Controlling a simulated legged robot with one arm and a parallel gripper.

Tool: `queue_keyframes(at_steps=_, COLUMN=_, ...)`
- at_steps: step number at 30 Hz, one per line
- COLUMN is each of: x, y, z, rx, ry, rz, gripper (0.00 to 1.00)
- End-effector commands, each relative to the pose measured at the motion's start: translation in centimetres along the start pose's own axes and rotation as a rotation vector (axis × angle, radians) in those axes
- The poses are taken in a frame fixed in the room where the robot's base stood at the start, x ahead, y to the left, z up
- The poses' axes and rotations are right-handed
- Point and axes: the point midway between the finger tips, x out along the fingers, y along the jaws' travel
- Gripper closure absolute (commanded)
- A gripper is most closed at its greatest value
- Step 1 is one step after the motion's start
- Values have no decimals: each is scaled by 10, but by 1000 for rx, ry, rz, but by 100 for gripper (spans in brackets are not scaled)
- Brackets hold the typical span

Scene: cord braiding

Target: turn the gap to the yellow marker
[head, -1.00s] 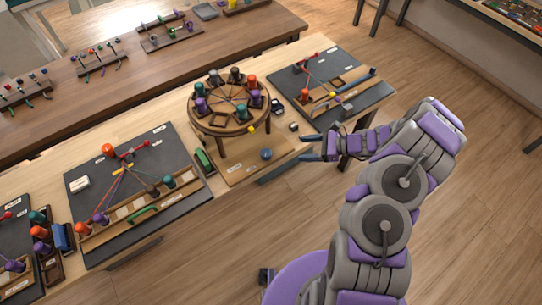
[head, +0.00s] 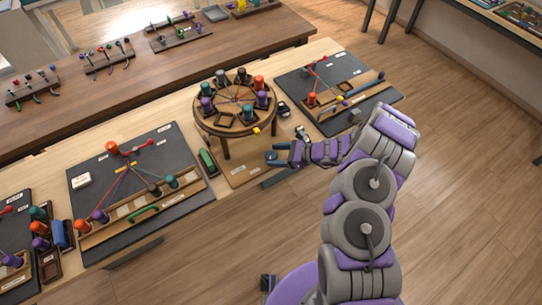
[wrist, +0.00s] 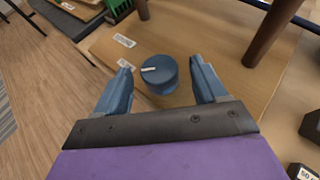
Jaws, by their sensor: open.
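The round wooden braiding stand (head: 228,133) carries several coloured bobbins around its top disc. At its front left, brown slots (head: 221,118) hold no bobbin, which leaves a gap there. The yellow marker (head: 256,130) is on the rim at the front right, to the right of that gap. A blue knob (wrist: 159,75) with a white line sits on the wooden base under the stand. My gripper (wrist: 160,67) is open, with one blue finger on each side of the knob and space between. In the head view my gripper (head: 276,155) largely hides the knob.
Two stand legs (wrist: 270,32) rise near my fingers in the wrist view. Dark weights (wrist: 311,124) lie to the right. A green block (head: 208,161) stands left of the base. Boards with cords (head: 137,190) lie on both sides of the stand.

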Motion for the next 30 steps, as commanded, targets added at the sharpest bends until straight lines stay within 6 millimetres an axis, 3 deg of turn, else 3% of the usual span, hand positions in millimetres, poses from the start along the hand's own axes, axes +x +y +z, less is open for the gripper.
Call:
queue_keyframes(at_steps=6, x=22, y=0, z=-1, rx=1, ry=0, rz=0, gripper=29)
queue_keyframes(at_steps=17, x=26, y=0, z=0, rx=1, ry=-1, rz=0, gripper=29)
queue_keyframes(at_steps=30, x=26, y=0, z=0, rx=1, ry=-1, rz=0, gripper=71)
